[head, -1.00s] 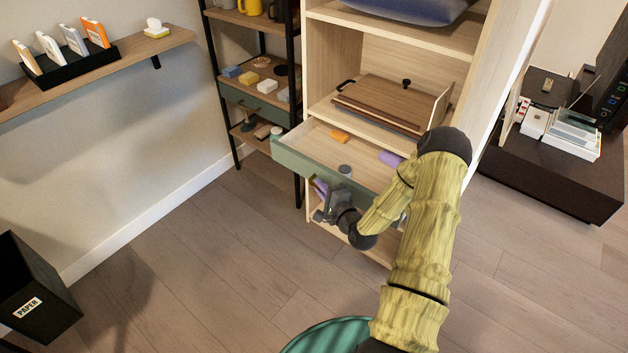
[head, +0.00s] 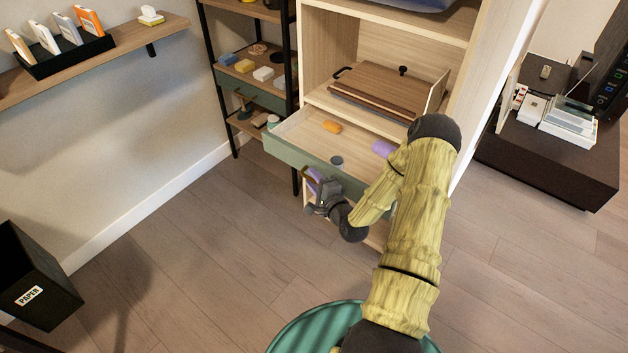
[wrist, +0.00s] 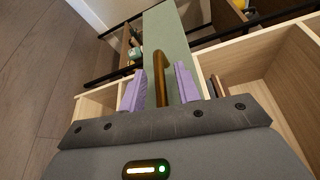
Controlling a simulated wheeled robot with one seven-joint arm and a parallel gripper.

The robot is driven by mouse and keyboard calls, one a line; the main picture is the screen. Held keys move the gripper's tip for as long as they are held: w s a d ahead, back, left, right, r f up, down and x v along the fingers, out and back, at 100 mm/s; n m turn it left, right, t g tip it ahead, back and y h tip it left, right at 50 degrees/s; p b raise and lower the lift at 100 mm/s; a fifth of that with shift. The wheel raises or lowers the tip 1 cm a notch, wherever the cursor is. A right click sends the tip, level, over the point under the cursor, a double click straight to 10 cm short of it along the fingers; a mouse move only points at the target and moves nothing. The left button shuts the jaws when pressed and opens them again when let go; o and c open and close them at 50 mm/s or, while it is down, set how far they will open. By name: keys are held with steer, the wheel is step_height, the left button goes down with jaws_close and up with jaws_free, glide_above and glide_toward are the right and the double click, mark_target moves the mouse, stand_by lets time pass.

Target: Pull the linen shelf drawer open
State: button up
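The linen shelf (head: 318,97) is a tall pale wood unit. Its drawer has a grey-green front (head: 290,160), which stands well out from the shelf, so its inside shows. My gripper (head: 314,184) is at the drawer front. Narrow gaps seem to show beside the handle, and the exact contact is hard to see. In the head view, the gripper and arm hide part of the front.
The drawer holds an orange item (head: 332,127), a purple item (head: 383,148) and a small grey item (head: 337,161). A black-framed rack (head: 292,60) stands close at left. A black paper bin (head: 35,285) is at far left. The floor in front is clear.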

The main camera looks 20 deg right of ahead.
steer(key=shift+s, duration=0.1)
steer(key=s+d+r+p, duration=0.1)
steer(key=s+d, duration=0.1)
steer(key=s, duration=1.5)
steer(key=shift+r+p, duration=0.15)
steer(key=shift+p, duration=0.15)
